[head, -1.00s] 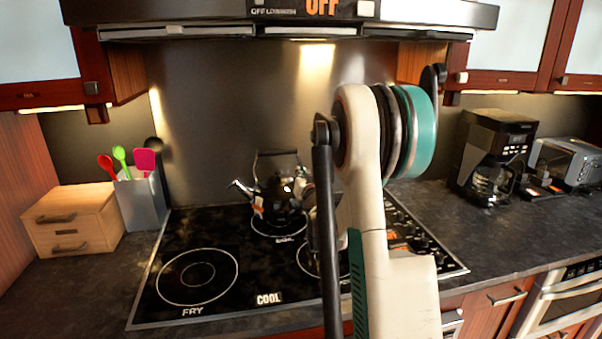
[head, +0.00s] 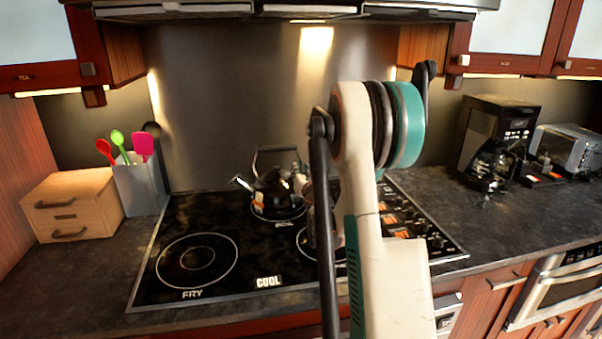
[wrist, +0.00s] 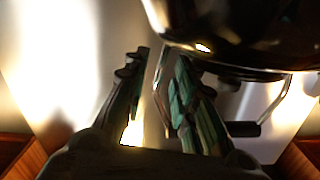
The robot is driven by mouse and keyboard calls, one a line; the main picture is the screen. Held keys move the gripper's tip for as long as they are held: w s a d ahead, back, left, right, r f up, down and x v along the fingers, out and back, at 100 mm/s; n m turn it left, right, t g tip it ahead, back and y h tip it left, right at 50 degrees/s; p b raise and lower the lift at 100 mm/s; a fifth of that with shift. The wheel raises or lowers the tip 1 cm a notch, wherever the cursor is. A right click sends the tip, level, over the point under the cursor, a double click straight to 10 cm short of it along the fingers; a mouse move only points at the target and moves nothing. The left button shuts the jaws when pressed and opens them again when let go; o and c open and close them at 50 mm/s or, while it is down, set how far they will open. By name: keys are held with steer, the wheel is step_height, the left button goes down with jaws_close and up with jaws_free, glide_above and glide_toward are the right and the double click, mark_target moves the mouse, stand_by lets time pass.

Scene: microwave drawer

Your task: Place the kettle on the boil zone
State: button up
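The dark, shiny kettle (head: 272,188) appears upright at the rear burner ring, the boil zone (head: 280,213), its spout toward the left. Whether its base fully rests on the surface is hard to tell. In the wrist view the kettle (wrist: 235,28) fills the upper right, with its thin handle frame and black grip (wrist: 245,129) below. My gripper (wrist: 160,60) has its two fingers spread apart, with a thin side of the handle frame showing between them. In the head view my gripper is just right of the kettle and mostly hidden behind my arm.
The fry ring (head: 196,260) at the front left is clear. A grey utensil holder (head: 143,188) and a wooden drawer box (head: 72,207) stand left of the cooktop. A coffee maker (head: 497,140) and toaster (head: 572,150) stand right. The hood (head: 280,10) hangs above.

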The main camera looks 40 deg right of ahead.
steer(key=shift+r, duration=0.2)
steer(key=p+v, duration=0.2)
steer(key=v, duration=1)
